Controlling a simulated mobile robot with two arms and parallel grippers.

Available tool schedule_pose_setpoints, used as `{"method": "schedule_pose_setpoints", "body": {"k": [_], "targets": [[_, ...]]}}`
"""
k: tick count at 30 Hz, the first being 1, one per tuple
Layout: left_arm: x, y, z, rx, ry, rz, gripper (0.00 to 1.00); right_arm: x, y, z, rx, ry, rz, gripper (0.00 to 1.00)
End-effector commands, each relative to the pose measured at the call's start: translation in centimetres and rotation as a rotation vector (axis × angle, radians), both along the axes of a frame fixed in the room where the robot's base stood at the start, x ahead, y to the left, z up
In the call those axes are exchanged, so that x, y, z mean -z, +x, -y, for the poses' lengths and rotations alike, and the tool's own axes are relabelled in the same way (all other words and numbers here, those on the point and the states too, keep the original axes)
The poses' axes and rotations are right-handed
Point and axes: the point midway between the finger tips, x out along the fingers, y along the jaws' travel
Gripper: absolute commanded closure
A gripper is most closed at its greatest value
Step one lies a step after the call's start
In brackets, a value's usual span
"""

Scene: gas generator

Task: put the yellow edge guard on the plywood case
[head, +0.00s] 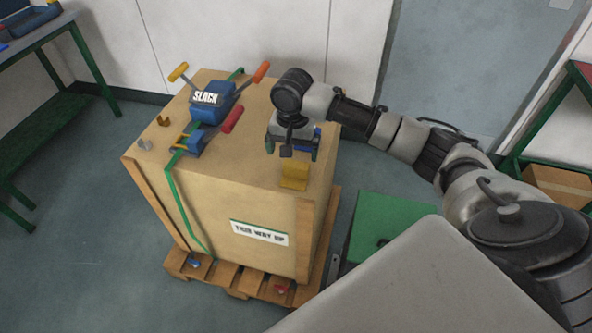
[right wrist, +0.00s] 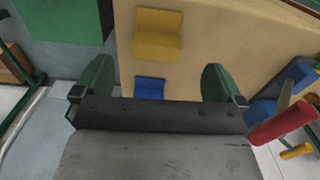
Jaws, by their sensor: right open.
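The plywood case (head: 258,211) stands on a wooden pallet. The yellow edge guard (head: 294,177), a small L-shaped piece, is on the case top near its front right corner. It also shows in the right wrist view (right wrist: 158,35), ahead of the fingers and near the case's edge. I cannot tell whether it is seated over that edge. My right gripper (head: 291,150) is over the case top, just behind the guard. Its green fingers (right wrist: 157,78) are apart with nothing gripped between them. My left gripper is not in view.
A green strap (head: 181,200) runs over the case to a blue tensioner (head: 212,101) with a SLACK label. A blue piece (right wrist: 150,88) lies near the gripper. A red handle (right wrist: 283,124) is to the right. A green box (head: 385,222) stands right of the case.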

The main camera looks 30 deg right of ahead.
Motion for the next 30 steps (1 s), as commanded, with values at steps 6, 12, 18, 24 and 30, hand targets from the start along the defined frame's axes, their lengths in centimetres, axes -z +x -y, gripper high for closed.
{"method": "schedule_pose_setpoints", "body": {"k": [6, 12, 18, 24, 30], "targets": [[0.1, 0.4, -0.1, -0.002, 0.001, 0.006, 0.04, 1.4, 0.4, 1.0, 0.059, -0.002, -0.012, 0.0], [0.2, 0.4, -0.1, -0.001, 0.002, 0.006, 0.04, 4.3, 0.5, 1.0, 0.055, -0.002, -0.009, 0.0], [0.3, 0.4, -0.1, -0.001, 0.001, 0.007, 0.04, 5.8, 0.6, 1.2, 0.055, -0.002, -0.009, 0.0], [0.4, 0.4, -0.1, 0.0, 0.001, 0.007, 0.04, 8.8, 0.9, 1.5, 0.054, -0.002, -0.008, 0.0], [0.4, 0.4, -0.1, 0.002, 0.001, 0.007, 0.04, 10.1, 0.9, 1.5, 0.053, -0.002, -0.006, 0.0]]}}
